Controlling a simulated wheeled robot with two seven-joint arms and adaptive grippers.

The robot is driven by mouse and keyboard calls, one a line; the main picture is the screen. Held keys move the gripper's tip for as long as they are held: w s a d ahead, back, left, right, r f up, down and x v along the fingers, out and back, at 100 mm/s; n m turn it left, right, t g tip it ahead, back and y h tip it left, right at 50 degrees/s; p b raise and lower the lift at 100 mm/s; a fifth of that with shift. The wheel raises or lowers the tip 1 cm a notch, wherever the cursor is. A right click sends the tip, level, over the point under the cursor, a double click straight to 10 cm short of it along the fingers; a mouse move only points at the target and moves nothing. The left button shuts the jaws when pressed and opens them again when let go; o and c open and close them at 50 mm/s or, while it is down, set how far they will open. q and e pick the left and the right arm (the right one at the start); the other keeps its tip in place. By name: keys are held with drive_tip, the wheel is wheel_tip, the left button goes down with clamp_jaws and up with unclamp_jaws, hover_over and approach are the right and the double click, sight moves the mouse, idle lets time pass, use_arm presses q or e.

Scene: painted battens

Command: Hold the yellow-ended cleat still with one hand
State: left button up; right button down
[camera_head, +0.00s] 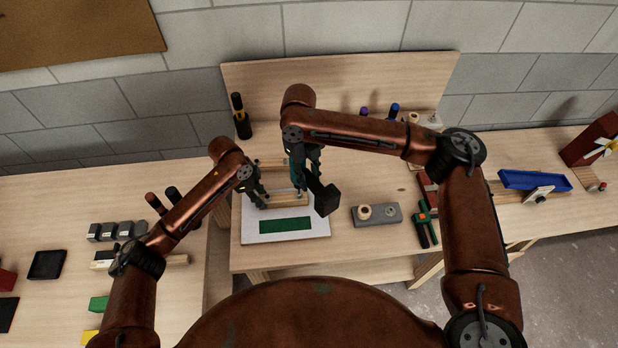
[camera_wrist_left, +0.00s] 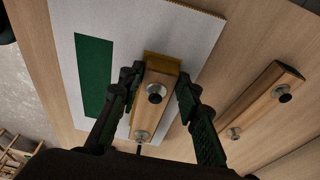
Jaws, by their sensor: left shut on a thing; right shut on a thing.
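The yellow-ended cleat (camera_wrist_left: 157,85) is a short wooden batten with two round fittings along its top. Its yellow end (camera_wrist_left: 162,64) points away from my left wrist. It lies over the white board (camera_head: 252,237), beside the green rectangle (camera_wrist_left: 94,75); in the head view part of it (camera_head: 289,201) shows past my left gripper. My left gripper (camera_head: 260,201) is shut on the cleat, one finger along each side. My right gripper (camera_head: 305,174) is shut on a tool with a black, block-shaped head (camera_head: 326,200), above the board's right side. The tool's grip is mostly hidden.
A second wooden batten (camera_wrist_left: 262,100) with fittings lies behind, parallel to the cleat. A grey block (camera_head: 376,214) with round pieces and a green-and-black tool (camera_head: 426,226) are to the right. A blue tray (camera_head: 535,180) is further right. Grey blocks (camera_head: 118,231) stand on the left table.

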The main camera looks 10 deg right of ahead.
drive_tip(key=shift+f, duration=0.7)
idle(4.4)
drive_tip(key=shift+r, duration=0.1)
drive_tip(key=shift+r, duration=2.45)
use_arm(q)
drive_tip(key=o, duration=1.2)
drive_tip(key=shift+c, duration=0.2)
drive_tip(key=v, duration=1.2)
